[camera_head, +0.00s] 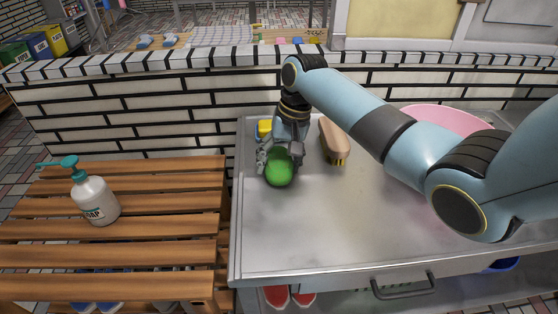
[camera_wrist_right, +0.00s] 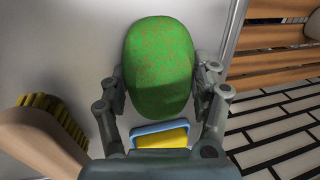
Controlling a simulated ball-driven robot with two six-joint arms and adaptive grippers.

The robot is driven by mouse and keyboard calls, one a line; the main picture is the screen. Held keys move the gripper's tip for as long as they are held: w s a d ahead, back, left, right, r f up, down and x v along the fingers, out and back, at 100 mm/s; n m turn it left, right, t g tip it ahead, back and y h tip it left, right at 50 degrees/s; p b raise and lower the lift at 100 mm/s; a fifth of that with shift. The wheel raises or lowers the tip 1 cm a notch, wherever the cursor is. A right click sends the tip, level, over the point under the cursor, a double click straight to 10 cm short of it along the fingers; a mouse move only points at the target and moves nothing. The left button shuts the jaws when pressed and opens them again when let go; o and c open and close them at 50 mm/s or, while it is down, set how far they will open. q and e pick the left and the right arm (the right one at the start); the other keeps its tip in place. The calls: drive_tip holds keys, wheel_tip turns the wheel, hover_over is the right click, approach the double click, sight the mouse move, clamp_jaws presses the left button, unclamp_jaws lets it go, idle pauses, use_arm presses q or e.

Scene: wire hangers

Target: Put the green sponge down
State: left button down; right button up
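The green sponge (camera_head: 279,173) is at the left part of the metal counter (camera_head: 320,225) in the head view. My right gripper (camera_head: 279,160) is at its far side, with the arm reaching in from the right. In the right wrist view the oval green sponge (camera_wrist_right: 160,62) sits between the two fingers of my right gripper (camera_wrist_right: 162,92), which press against both its sides. I cannot tell whether its underside touches the counter. My left gripper is not in view.
A yellow and blue sponge (camera_head: 264,127) lies behind the gripper, and a wooden brush (camera_head: 333,140) lies to its right. A pink basin (camera_head: 448,118) stands farther right. A soap bottle (camera_head: 96,199) stands on the slatted bench (camera_head: 120,252). The counter's front is clear.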

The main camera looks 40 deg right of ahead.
sight(290, 159)
drive_tip(key=o, duration=0.3)
drive_tip(key=p+v, duration=0.2)
drive_tip(key=v, duration=1)
drive_tip(key=shift+s, duration=0.15)
